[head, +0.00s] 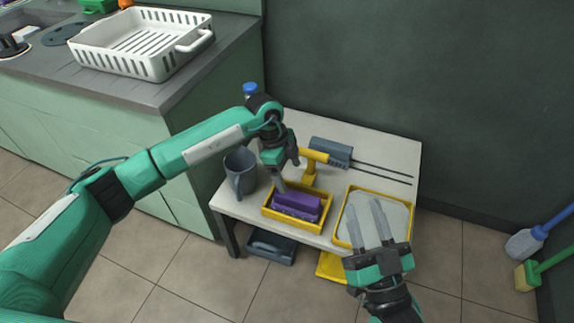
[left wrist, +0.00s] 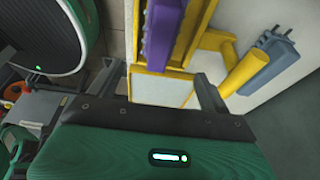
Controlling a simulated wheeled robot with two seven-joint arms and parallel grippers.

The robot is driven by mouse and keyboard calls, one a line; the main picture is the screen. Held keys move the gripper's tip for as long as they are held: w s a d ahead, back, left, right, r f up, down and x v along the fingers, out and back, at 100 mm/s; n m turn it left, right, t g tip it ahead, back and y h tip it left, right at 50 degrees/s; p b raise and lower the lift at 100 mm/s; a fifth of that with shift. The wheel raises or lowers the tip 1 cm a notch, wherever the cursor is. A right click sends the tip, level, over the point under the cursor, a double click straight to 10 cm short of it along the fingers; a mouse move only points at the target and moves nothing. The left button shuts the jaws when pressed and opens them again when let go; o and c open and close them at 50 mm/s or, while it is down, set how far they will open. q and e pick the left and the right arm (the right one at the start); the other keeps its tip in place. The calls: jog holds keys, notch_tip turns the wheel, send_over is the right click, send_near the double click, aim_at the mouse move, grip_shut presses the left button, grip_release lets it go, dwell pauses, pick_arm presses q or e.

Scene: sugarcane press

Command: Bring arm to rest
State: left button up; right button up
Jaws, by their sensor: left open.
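My left gripper (head: 280,186) is open over the left end of a small yellow tray (head: 330,211) on the white table. A purple block (head: 298,203) lies in that tray, close to the fingers. In the left wrist view, the open fingers of my left gripper (left wrist: 163,85) have nothing gripped between them. The purple block (left wrist: 160,32) shows beyond them. My right gripper (head: 364,204) is open, with its two long fingers apart over a larger yellow-rimmed tray (head: 410,218). I see nothing held in it.
A grey mug (head: 240,173) stands left of the small tray. A yellow handle (head: 311,166) and a grey block with two rods (head: 331,151) lie behind it. The counter (head: 146,93) with a white basket (head: 150,68) is at left.

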pick_arm(q)
jog(key=shift+a+r, duration=0.1)
jog(key=shift+r, duration=0.35)
pick_arm(e)
jog(key=shift+a+f, duration=0.15)
jog(key=shift+f, duration=0.3)
